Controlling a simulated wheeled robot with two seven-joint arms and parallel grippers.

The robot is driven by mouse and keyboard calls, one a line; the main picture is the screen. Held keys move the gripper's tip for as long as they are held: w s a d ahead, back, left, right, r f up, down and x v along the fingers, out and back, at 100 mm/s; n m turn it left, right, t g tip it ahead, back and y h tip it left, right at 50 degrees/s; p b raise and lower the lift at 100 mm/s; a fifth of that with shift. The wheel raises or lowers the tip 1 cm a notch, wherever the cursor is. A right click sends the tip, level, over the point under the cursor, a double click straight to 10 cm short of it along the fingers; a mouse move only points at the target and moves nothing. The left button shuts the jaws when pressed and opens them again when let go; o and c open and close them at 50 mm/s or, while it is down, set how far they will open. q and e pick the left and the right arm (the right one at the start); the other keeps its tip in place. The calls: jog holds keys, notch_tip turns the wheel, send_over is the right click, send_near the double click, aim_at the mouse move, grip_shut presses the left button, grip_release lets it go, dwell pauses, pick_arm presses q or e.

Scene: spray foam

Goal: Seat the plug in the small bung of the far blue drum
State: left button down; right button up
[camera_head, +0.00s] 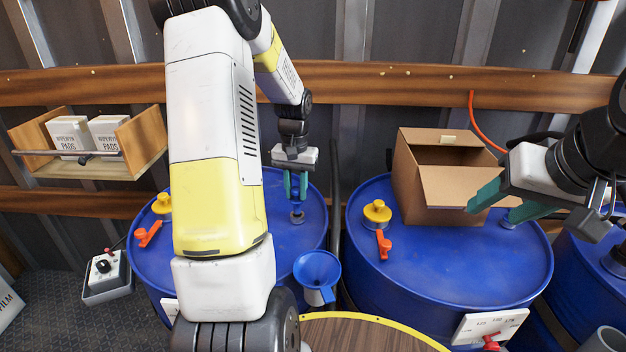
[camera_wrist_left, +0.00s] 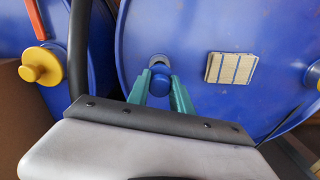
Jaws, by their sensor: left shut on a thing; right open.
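My left gripper (camera_head: 296,186) is over the back right part of the top of the left blue drum (camera_head: 225,230). Its green fingers are shut on a blue plug (camera_head: 296,203), held upright above a small grey-rimmed bung (camera_head: 297,217). In the left wrist view the plug (camera_wrist_left: 160,78) lies between the fingertips, with the bung's pale rim (camera_wrist_left: 158,61) just beyond it. I cannot tell whether the plug touches the bung. My right gripper (camera_head: 507,204) is open and empty at the right, in front of the cardboard box. Part of the left drum is hidden behind my left arm.
The right blue drum (camera_head: 440,275) carries an open cardboard box (camera_head: 400,175), a yellow cap (camera_head: 377,212) and a red lever (camera_head: 384,244). A blue funnel (camera_head: 318,268) stands between the drums. The left drum has its own yellow cap (camera_head: 161,203) and red lever (camera_head: 148,235).

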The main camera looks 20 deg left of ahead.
aim_at(296, 199)
pick_arm(q)
jog(key=shift+f, duration=2.4)
jog(key=c, duration=1.1)
grip_release()
jog(key=shift+o, duration=0.2)
notch_tip(296, 199, up, 8)
jog(key=shift+f, duration=0.1)
jog(key=s+d+r+t, duration=0.1)
jog(key=s+d+r, duration=0.25)
jog(key=r, duration=0.25)
jog(key=s+d+r+t, duration=0.2)
jog(key=s+d+r, duration=0.1)
jog(key=s+r, duration=0.25)
jog(key=s+d+r+m+t+h, duration=0.1)
jog(key=s+d+r, duration=0.4)
jog(key=s, duration=0.8)
jog(key=shift+d+r+t+h, duration=0.15)
jog(key=shift+d+t+h, duration=0.35)
jog(key=shift+t, duration=0.6)
